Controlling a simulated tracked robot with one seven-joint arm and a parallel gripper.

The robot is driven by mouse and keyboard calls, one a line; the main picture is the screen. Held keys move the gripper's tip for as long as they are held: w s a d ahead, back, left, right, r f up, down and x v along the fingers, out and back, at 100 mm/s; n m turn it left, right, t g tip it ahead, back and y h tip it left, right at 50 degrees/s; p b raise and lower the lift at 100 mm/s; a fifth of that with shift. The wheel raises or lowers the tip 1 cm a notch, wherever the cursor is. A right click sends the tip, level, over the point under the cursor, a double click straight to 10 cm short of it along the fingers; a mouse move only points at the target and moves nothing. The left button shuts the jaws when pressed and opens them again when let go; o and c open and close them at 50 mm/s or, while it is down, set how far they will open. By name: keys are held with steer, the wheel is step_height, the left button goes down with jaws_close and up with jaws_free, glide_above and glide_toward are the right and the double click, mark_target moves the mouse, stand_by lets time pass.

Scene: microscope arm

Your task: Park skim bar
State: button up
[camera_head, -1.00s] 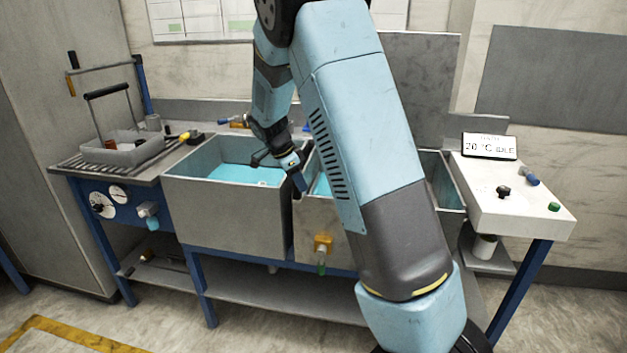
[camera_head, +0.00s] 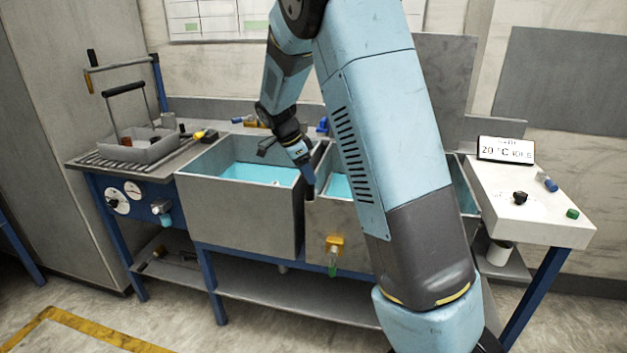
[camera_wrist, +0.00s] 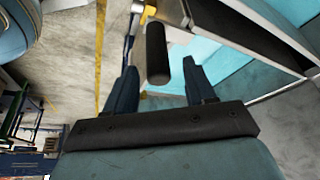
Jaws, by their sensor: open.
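In the wrist view a black cylindrical handle (camera_wrist: 157,52) lies in front of my gripper (camera_wrist: 160,75), its near end between the two blue fingertips. The fingers are apart, with a gap on each side of the handle. I take it for the skim bar's grip, but cannot tell for sure; the rest of the bar is not clearly seen. In the head view my gripper (camera_head: 307,182) points down at the front edge between the left tank (camera_head: 240,218) and the middle tank (camera_head: 318,225). A small dark end shows just below it.
Both tanks hold blue liquid. A grey basket (camera_head: 140,150) with a tall handle stands on the left drainboard. My arm hides part of the tanks.

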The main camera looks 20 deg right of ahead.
steer(key=v, duration=0.9)
steer(key=shift+r, duration=0.3)
steer(key=shift+a, duration=0.1)
steer(key=s+d+r+n+t+y, duration=0.1)
steer(key=s+d+r+n+y, duration=0.2)
steer(key=s, duration=0.5)
steer(key=s+d+r+n+t+y, duration=0.1)
steer(key=s+d+r+n, duration=0.3)
steer(key=s, duration=0.5)
steer(key=s+n+t, duration=0.3)
steer(key=s+n, duration=0.7)
steer(key=s, duration=0.8)
steer(key=shift+s+a+y, duration=0.2)
steer(key=shift+y, duration=0.1)
steer(key=shift+r, duration=0.1)
steer(key=shift+c, duration=0.3)
